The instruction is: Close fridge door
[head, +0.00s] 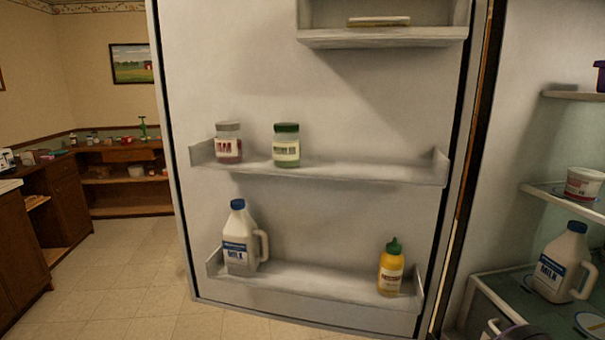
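The fridge door (345,225) stands open and fills the middle of the head view, its inner side facing me. Its hinge side is at the right, beside the fridge interior (510,230), and its free edge is at the left. The door's middle shelf (370,172) holds a red-labelled jar (229,143) and a green-lidded jar (287,146). Its lower shelf (320,284) holds a milk jug (239,240) and a yellow bottle (391,268). A small flat item (378,21) lies on the upper shelf.
Inside the fridge are another milk jug (563,264) and a white tub (584,184) on shelves. At the left, brown cabinets (68,200) and a cluttered counter (118,152) stand along the walls. The tiled floor (125,270) left of the door is clear.

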